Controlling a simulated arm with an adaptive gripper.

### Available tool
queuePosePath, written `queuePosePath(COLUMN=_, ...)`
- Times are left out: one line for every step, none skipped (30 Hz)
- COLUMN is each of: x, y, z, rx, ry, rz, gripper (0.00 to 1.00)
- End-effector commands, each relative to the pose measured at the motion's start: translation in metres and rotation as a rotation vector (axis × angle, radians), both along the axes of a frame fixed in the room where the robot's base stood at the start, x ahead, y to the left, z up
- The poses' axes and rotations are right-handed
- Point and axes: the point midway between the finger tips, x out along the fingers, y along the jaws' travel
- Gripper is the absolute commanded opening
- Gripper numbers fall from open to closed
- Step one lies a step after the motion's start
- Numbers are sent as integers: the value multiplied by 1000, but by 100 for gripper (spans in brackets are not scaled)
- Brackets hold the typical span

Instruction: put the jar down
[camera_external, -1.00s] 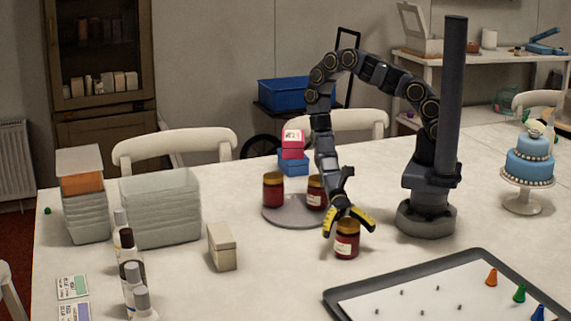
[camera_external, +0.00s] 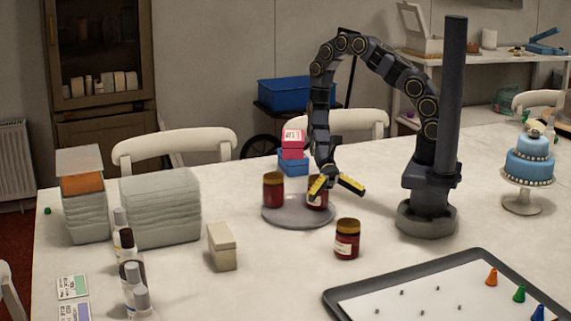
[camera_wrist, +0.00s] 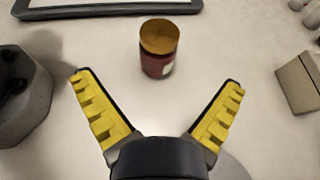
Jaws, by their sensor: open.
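A red jar with a gold lid and a pale label (camera_external: 346,240) stands upright on the white table, in front of the grey turntable (camera_external: 285,218). It also shows in the wrist view (camera_wrist: 158,50), beyond my fingertips and apart from them. Two similar jars are on the turntable: one at its left (camera_external: 273,190) and one at its right (camera_external: 317,197), partly hidden by my gripper. My gripper (camera_external: 338,186) is open and empty, above and behind the front jar. In the wrist view its yellow fingers (camera_wrist: 157,80) are spread wide.
A small cream box (camera_external: 222,248) stands left of the front jar. A dark-rimmed tray (camera_external: 440,295) with game pieces lies at front right. Red and blue boxes (camera_external: 293,160) are stacked behind the turntable. A blue cake (camera_external: 529,162) on a stand is at right.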

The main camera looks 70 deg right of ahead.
Motion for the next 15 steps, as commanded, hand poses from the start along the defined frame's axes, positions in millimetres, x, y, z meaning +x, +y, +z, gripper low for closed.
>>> queuePosePath(x=4, y=-5, z=1, rx=-3, ry=-5, rz=0, gripper=97)
queuePosePath(x=5, y=-7, z=2, rx=-3, ry=-4, rz=-1, gripper=97)
queuePosePath(x=6, y=-9, z=3, rx=-4, ry=-4, rz=0, gripper=97)
queuePosePath(x=7, y=-11, z=4, rx=-3, ry=-2, rz=1, gripper=97)
queuePosePath(x=7, y=-11, z=4, rx=-3, ry=-1, rz=2, gripper=97)
queuePosePath(x=8, y=-12, z=5, rx=-3, ry=0, rz=2, gripper=97)
queuePosePath(x=8, y=-12, z=5, rx=-2, ry=1, rz=2, gripper=97)
queuePosePath(x=8, y=-13, z=5, rx=-2, ry=1, rz=2, gripper=97)
queuePosePath(x=8, y=-12, z=5, rx=-1, ry=2, rz=2, gripper=97)
queuePosePath(x=8, y=-12, z=6, rx=-1, ry=2, rz=2, gripper=97)
queuePosePath(x=8, y=-12, z=6, rx=-1, ry=2, rz=2, gripper=97)
queuePosePath(x=8, y=-12, z=6, rx=-1, ry=0, rz=3, gripper=97)
queuePosePath(x=8, y=-12, z=6, rx=-1, ry=-1, rz=4, gripper=97)
queuePosePath(x=8, y=-12, z=7, rx=-1, ry=-6, rz=8, gripper=97)
queuePosePath(x=8, y=-13, z=10, rx=0, ry=-15, rz=15, gripper=97)
